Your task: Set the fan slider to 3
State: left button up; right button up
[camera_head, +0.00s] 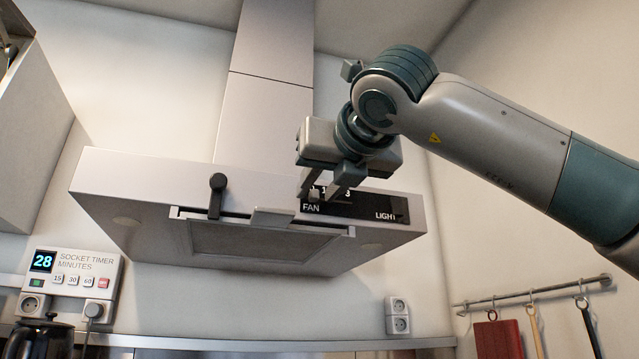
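The fan control is on the black panel (365,207) on the front of the range hood (140,180), above the word FAN. The digits 0, 1 and 3 show in part; the rest of the scale is covered by my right gripper. My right gripper (317,194) is at the panel's left end, pointing down, with its two fingers apart. A small grey piece that looks like the slider knob (314,196) shows between the fingertips, near the 0 and 1. I cannot tell whether the fingers touch it. My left gripper is not in view.
A dark handle (216,195) stands on the hood's front edge, left of a light grey tab (272,217). The LIGHT label is at the panel's right. A socket timer (72,283) and a utensil rail (535,293) are lower on the walls.

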jog(key=shift+w, duration=0.15)
grip_shut()
jog(key=shift+d, duration=0.2)
jog(key=d, duration=0.2)
jog(key=w+d+b, duration=0.1)
jog(key=d, duration=0.1)
jog(key=w+d+b, duration=0.1)
jog(key=d, duration=0.1)
jog(key=shift+w+d, duration=0.1)
jog(key=shift+d, duration=0.05)
jog(key=shift+r, duration=0.1)
grip_release()
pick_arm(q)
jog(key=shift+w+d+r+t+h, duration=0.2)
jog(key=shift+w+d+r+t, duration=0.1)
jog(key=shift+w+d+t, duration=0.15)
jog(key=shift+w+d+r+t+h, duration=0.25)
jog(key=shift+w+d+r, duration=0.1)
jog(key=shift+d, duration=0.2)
pick_arm(e)
jog(key=shift+s, duration=0.2)
